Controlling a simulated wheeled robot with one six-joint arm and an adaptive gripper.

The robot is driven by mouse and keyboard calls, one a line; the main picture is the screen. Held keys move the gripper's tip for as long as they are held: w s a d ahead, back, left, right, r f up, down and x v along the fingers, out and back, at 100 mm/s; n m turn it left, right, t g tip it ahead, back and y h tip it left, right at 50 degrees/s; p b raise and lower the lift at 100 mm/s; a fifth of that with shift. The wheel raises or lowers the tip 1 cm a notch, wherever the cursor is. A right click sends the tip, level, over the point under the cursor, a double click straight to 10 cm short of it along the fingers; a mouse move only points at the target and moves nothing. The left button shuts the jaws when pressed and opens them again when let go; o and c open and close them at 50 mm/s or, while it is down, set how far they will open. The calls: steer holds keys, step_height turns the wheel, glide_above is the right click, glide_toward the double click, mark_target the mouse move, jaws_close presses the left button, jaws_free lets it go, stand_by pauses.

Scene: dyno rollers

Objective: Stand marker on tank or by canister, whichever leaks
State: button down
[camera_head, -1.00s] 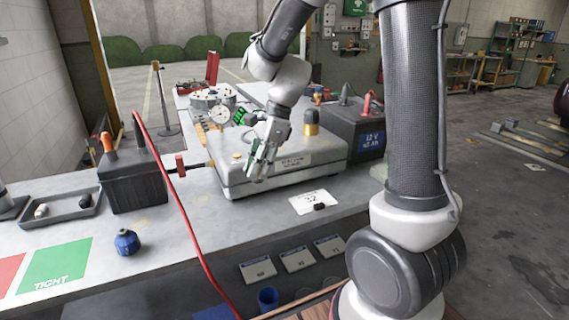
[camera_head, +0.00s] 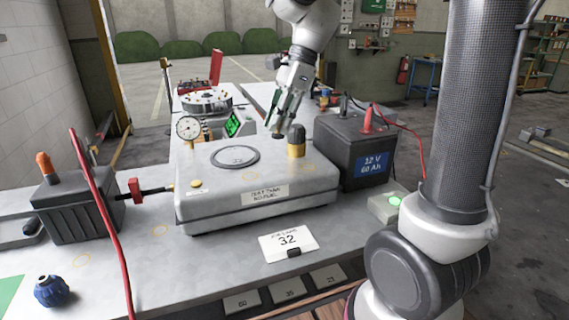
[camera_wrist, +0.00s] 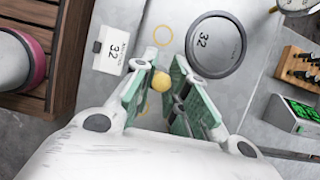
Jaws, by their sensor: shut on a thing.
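A round grey lid (camera_head: 235,156) lies on the tank; a disc marked 32 (camera_wrist: 215,45) shows in the wrist view.
A black battery (camera_head: 350,150) stands right of the tank, another dark battery (camera_head: 73,205) left. A gauge (camera_head: 188,128) and green display (camera_head: 236,123) stand behind. A card marked 32 (camera_head: 287,243) lies in front. A red cable (camera_head: 97,215) crosses the left; a blue knob (camera_head: 51,290) is nearby.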

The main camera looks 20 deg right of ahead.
step_height(320, 180, down, 9)
steer(key=shift+f, duration=0.15)
stand_by(0.4)
steer(key=c, duration=1.4)
jaws_free()
steer(key=shift+f, duration=0.1)
steer(key=v, duration=1.2)
steer(key=s+d+n+t+h, duration=0.1)
steer(key=s+d+n, duration=0.2)
steer(key=s+n, duration=0.3)
steer(key=s+d+f+n+t+h, duration=0.1)
steer(key=s+d+n+t+h, duration=0.1)
steer(key=s+n, duration=0.4)
steer(key=s+d+f+n+t+h, duration=0.1)
steer(key=s+d+n, duration=0.4)
steer(key=s+n, duration=0.1)
steer(key=shift+s+d+f, duration=0.1)
steer(key=shift+s+f, duration=0.05)
steer(key=shift+s, duration=0.45)
